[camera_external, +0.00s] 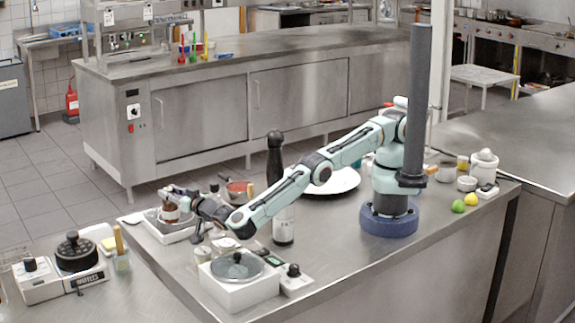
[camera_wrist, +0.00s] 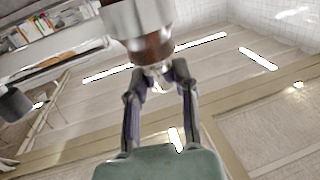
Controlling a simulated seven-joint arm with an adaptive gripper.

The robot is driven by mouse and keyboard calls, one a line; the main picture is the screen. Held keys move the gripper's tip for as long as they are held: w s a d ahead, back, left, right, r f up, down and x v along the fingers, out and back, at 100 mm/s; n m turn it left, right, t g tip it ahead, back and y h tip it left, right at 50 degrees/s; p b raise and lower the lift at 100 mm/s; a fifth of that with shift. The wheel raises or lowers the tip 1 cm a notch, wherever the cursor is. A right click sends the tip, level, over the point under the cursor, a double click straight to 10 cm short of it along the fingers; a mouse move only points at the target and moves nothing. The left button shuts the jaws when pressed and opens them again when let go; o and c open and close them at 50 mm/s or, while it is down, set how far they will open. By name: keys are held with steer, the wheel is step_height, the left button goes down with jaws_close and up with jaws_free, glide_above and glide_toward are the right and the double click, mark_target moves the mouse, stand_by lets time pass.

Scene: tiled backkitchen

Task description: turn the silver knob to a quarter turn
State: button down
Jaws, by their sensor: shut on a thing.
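I cannot make out for certain which thing is the silver knob. A grey round disc with a small dark handle (camera_external: 238,266) tops a white box, away from my gripper. A small white unit beside it has a black knob (camera_external: 293,270).
A white tray (camera_external: 158,232) lies under the held thing. A tall dark bottle (camera_external: 275,160) stands close beside my arm. A white plate (camera_external: 340,182) lies behind my arm. A device with a dark round top (camera_external: 76,252) stands on the left counter. The bench's front right is clear.

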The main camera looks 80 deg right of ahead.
steer(key=c, duration=0.8)
jaws_free()
steer(key=shift+c, duration=0.2)
steer(key=v, duration=0.5)
steer(key=shift+s+a, duration=0.15)
steer(key=shift+a, duration=0.1)
step_height(320, 180, up, 7)
glide_above(171, 193)
steer(key=v, duration=0.5)
steer(key=shift+d, duration=0.2)
steer(key=shift+d, duration=0.1)
